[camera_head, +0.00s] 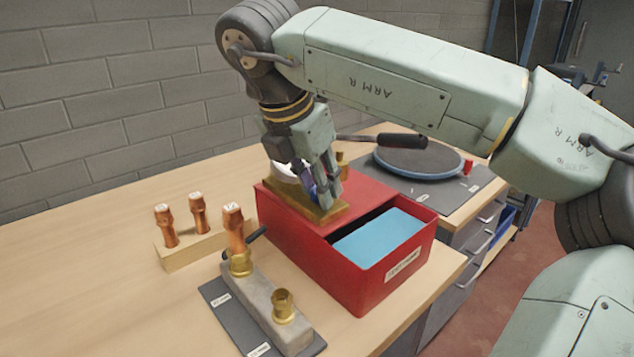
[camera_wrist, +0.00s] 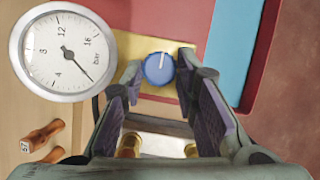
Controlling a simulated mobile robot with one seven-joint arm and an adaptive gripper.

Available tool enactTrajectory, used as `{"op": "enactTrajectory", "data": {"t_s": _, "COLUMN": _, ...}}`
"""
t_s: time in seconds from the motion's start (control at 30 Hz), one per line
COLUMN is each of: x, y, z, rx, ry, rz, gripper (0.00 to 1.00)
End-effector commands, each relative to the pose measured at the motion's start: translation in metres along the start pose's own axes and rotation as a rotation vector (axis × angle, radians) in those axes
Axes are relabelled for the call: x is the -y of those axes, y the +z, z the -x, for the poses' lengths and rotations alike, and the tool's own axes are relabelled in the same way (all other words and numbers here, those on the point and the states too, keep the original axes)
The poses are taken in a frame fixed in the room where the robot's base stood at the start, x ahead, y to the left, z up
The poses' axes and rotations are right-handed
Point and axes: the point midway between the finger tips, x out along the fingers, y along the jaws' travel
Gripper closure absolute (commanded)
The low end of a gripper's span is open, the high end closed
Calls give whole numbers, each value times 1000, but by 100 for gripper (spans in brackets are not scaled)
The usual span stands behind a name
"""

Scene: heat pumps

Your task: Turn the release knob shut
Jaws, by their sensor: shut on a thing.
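The release knob (camera_wrist: 159,68) is a round blue knob with a white line that points up and slightly right in the wrist view. It sits on a brass block (camera_wrist: 150,106), which also shows on the red box in the head view (camera_head: 325,214). My gripper (camera_wrist: 160,68) is shut on the knob, with one finger on each side of it. In the head view my gripper (camera_head: 325,195) points down over the brass block and mostly hides the knob. A round white pressure gauge (camera_wrist: 62,58) stands beside the knob; its needle points to the lower right.
The red box (camera_head: 365,285) has an open compartment holding a blue slab (camera_head: 380,238). In front left are a wooden block (camera_head: 190,252) with copper fittings and a grey block (camera_head: 262,310) with brass fittings. A dark round plate (camera_head: 418,160) lies behind right. The table's left is clear.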

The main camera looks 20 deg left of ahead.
Motion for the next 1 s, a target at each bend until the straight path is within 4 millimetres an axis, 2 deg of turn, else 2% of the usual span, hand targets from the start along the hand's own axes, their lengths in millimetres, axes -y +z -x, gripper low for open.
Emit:
{"op": "enactTrajectory", "data": {"t_s": 0.23, "x": 0, "y": -1, "z": 0, "rx": -2, "ry": 0, "rz": 1, "gripper": 100}}
{"op": "enactTrajectory", "data": {"t_s": 0.27, "x": 0, "y": -1, "z": 0, "rx": -2, "ry": 0, "rz": 1, "gripper": 71}}
{"op": "enactTrajectory", "data": {"t_s": 0.53, "x": 0, "y": 0, "z": 0, "rx": -1, "ry": 0, "rz": 1, "gripper": 53}}
{"op": "enactTrajectory", "data": {"t_s": 1.0, "x": 0, "y": 0, "z": 0, "rx": 1, "ry": 3, "rz": 1, "gripper": 52}}
